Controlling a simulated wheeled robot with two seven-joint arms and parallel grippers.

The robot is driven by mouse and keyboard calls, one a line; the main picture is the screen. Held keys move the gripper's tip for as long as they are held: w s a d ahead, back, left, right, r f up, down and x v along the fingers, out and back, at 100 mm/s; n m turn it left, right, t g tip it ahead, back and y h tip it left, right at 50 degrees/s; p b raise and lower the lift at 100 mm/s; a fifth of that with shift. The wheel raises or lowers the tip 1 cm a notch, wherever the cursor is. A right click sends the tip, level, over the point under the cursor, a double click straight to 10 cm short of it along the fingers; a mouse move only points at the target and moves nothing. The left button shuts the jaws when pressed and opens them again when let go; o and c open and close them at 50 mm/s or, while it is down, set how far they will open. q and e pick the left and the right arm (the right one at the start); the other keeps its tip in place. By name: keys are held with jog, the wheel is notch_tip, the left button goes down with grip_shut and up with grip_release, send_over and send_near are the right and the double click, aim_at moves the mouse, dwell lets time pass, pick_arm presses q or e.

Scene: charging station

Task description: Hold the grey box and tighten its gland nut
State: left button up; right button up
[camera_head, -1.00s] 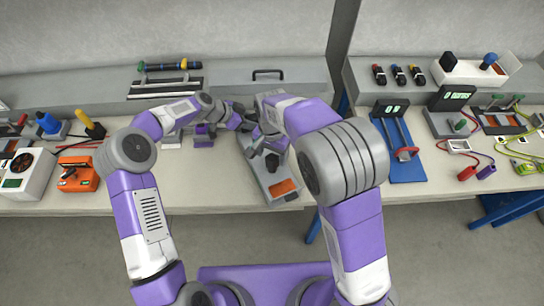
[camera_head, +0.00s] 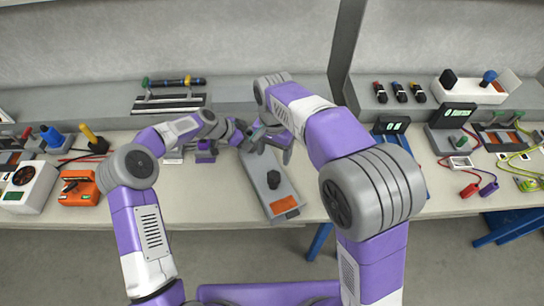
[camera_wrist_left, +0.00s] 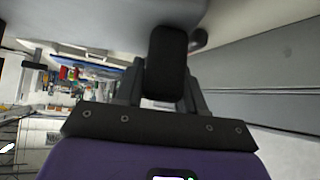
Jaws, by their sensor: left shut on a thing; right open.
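In the left wrist view a dark rounded block (camera_wrist_left: 167,62) sits between the fingers, under a large grey surface at the top; I cannot tell what that surface is. My right gripper (camera_head: 286,150) is open, just to the right of the held thing. I cannot tell whether it touches it. The gland nut cannot be made out.
An orange box (camera_head: 78,188) and white fan unit (camera_head: 28,185) stand at left. A rack with a rod (camera_head: 170,100) is behind. Meters and cables crowd the right.

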pick_arm(q)
jog(key=o, duration=1)
jog(key=shift+a+r, duration=0.1)
jog(key=v, duration=1.1)
jog(key=shift+s+a+r, duration=0.2)
jog(key=shift+r, duration=0.1)
